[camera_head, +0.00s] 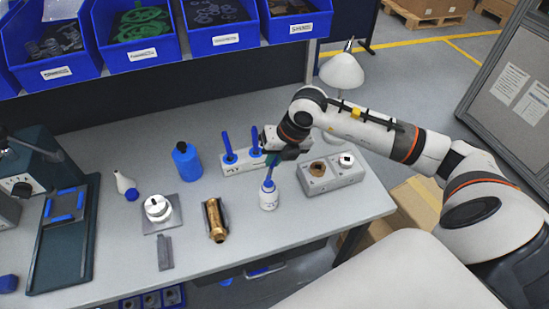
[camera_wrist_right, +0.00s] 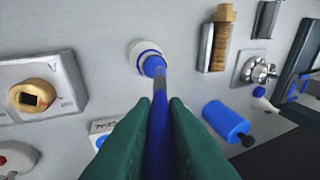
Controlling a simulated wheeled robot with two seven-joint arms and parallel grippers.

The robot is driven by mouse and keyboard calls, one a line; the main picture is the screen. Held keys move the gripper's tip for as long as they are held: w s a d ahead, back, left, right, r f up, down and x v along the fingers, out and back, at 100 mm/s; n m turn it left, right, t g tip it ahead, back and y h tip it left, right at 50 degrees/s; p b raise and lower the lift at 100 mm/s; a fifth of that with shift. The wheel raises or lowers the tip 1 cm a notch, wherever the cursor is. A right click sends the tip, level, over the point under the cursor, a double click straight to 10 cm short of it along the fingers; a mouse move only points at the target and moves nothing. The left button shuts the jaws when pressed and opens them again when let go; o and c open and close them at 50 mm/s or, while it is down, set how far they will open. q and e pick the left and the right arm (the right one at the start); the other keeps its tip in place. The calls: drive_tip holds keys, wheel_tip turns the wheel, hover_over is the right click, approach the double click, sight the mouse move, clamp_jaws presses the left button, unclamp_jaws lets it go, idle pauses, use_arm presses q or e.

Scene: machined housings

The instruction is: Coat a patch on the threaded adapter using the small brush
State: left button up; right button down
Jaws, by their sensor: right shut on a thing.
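My right gripper (camera_head: 276,157) is shut on the small brush, whose blue handle (camera_wrist_right: 160,130) runs between the green fingers (camera_wrist_right: 160,125) in the right wrist view. The brush points down at a small white bottle (camera_head: 268,199) with a blue ring, and its lower end is at or inside the bottle mouth; the bristles are hidden. The bottle also shows in the right wrist view (camera_wrist_right: 138,47). The brass threaded adapter (camera_head: 216,222) lies in a dark cradle left of the bottle, apart from the brush; it also shows at the top of the right wrist view (camera_wrist_right: 222,38). My left gripper is out of view.
A white holder (camera_head: 232,168) with blue handles stands behind the bottle. A grey block (camera_head: 343,178) with sockets is to its right. A blue bottle (camera_head: 186,163), a metal flange part (camera_head: 157,208) and a dark tray (camera_head: 48,255) are to the left.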

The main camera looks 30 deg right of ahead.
drive_tip(key=shift+r+p, duration=1.4)
drive_tip(key=shift+r, duration=1.4)
drive_tip(key=shift+s+a+f+n, duration=0.15)
drive_tip(key=shift+a+f+n, duration=0.15)
drive_tip(key=shift+n, duration=0.3)
drive_tip(key=s+a+f+m+g+h+b, duration=0.2)
drive_tip(key=s+a+m+h+b, duration=0.1)
drive_tip(key=m, duration=1.3)
drive_tip(key=s+a+f+m+g+h+b, duration=0.3)
drive_tip(key=s+a+m+b, duration=0.1)
drive_tip(key=m, duration=1.3)
drive_tip(key=s+b, duration=0.1)
drive_tip(key=s, duration=0.1)
drive_tip(key=shift+s, duration=0.3)
